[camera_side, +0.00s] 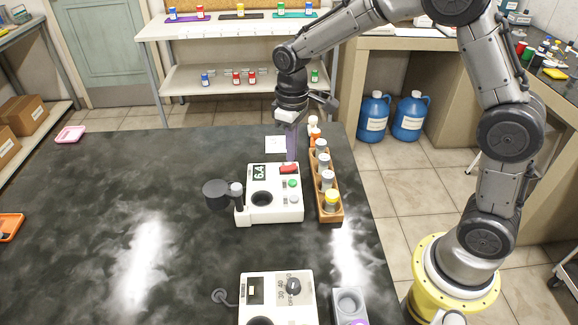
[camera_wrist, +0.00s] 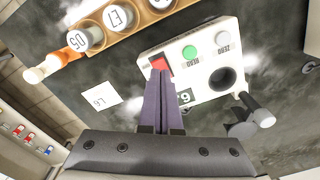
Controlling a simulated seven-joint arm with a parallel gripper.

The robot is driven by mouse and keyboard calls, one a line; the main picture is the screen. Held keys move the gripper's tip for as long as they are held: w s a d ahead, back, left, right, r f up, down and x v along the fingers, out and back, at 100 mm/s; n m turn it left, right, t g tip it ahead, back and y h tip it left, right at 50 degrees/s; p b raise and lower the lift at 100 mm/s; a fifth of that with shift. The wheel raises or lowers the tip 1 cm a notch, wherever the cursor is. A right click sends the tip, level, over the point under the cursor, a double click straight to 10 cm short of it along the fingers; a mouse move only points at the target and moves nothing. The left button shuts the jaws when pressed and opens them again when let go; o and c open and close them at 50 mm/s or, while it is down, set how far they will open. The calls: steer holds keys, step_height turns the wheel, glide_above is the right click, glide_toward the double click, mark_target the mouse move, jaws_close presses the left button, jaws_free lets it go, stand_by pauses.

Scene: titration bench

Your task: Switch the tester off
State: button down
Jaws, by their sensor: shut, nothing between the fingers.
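The tester (camera_side: 272,212) is a white box on the dark bench, with a lit display (camera_side: 259,173) that appears to read 6.4. A red rocker switch (camera_side: 289,169) sits at its far right corner, with a green button (camera_side: 292,184) and a white button below it. In the wrist view the red switch (camera_wrist: 161,63) lies just beyond my fingertips. My gripper (camera_side: 291,158) points down with its purple fingers shut and empty, right at the switch. I cannot tell whether the tips touch it. In the wrist view the fingers partly cover the display (camera_wrist: 186,97).
A wooden rack (camera_side: 329,214) of capped vials stands close on the tester's right. A dark round piece on an arm (camera_side: 215,193) is at its left. Another white device (camera_side: 250,312) and a grey block (camera_side: 340,300) stand nearer the camera. The bench's left is mostly clear.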

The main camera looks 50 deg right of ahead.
steer(key=shift+f, duration=1.2)
stand_by(0.7)
steer(key=shift+r, duration=3.5)
steer(key=shift+r, duration=0.1)
step_height(320, 180, up, 7)
steer(key=t, duration=0.2)
glide_above(292, 167)
steer(key=s, duration=0.2)
steer(key=s+d+r+t, duration=0.2)
steer(key=s+r, duration=0.3)
steer(key=s, duration=0.4)
steer(key=s+f+m, duration=0.1)
steer(key=s+f, duration=0.1)
steer(key=s, duration=0.5)
steer(key=s+f+m+t, duration=0.1)
steer(key=s+f, duration=0.2)
steer(key=s, duration=0.3)
steer(key=shift+s+d+m+t, duration=0.3)
steer(key=shift+s+d+m, duration=0.1)
steer(key=shift+d, duration=0.05)
